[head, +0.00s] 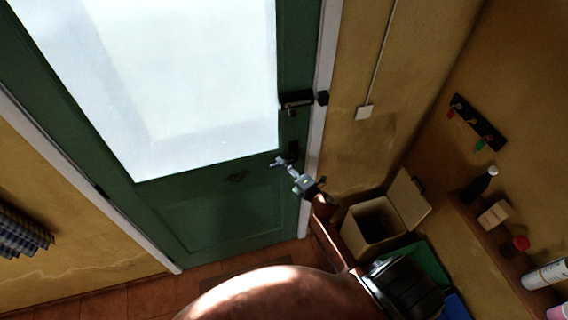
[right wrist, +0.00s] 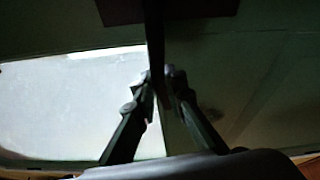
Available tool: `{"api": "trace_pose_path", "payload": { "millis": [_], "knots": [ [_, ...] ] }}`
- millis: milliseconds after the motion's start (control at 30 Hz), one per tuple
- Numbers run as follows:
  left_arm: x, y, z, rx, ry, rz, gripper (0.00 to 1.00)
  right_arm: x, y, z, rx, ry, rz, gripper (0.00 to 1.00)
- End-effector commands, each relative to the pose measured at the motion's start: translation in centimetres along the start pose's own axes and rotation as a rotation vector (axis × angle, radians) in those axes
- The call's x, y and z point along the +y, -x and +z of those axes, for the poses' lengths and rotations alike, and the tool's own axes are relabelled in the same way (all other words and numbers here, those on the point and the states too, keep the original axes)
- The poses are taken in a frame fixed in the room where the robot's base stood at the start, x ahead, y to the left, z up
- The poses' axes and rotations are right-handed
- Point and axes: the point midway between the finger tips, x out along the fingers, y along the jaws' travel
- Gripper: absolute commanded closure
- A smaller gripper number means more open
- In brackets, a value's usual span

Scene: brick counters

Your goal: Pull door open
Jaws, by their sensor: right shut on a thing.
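A green door (head: 230,215) with a large bright glass pane (head: 170,90) stands in a white frame and looks shut. Its dark handle (head: 291,152) is low on the right side, below a dark latch (head: 297,99). My right gripper (head: 281,164) is at the handle. In the right wrist view the fingers (right wrist: 162,82) are closed around a dark upright bar, the handle (right wrist: 154,40), with the pane (right wrist: 75,105) behind to the left. The exact contact is dark and hard to see. My left gripper is not in view.
An open bin (head: 376,222) stands right of the door, beside a green container (head: 425,262). A shelf (head: 490,240) with bottles runs along the right wall. A checked cloth (head: 22,232) hangs at the left. The tiled floor (head: 130,298) before the door looks clear.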

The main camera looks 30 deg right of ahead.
Motion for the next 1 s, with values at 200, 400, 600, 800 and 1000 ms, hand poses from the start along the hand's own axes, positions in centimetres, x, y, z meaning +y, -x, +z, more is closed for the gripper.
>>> {"api": "trace_pose_path", "payload": {
  "millis": [200, 400, 600, 800, 1000],
  "knots": [
    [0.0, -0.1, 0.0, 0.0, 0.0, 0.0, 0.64, -0.2, 0.0, -0.1, 0.001, 0.07, -0.024, 1.0],
    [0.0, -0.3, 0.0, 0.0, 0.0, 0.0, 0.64, -1.1, 0.0, -0.2, 0.012, 0.197, -0.074, 1.0],
    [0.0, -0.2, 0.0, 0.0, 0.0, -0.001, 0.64, -2.1, 0.1, -0.2, 0.025, 0.344, -0.133, 1.0],
    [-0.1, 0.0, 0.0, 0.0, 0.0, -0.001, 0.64, -3.0, 0.2, -0.1, 0.035, 0.472, -0.185, 1.0],
    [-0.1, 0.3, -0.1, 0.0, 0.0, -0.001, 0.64, -3.6, 0.3, 0.1, 0.043, 0.563, -0.221, 1.0]
  ]
}}
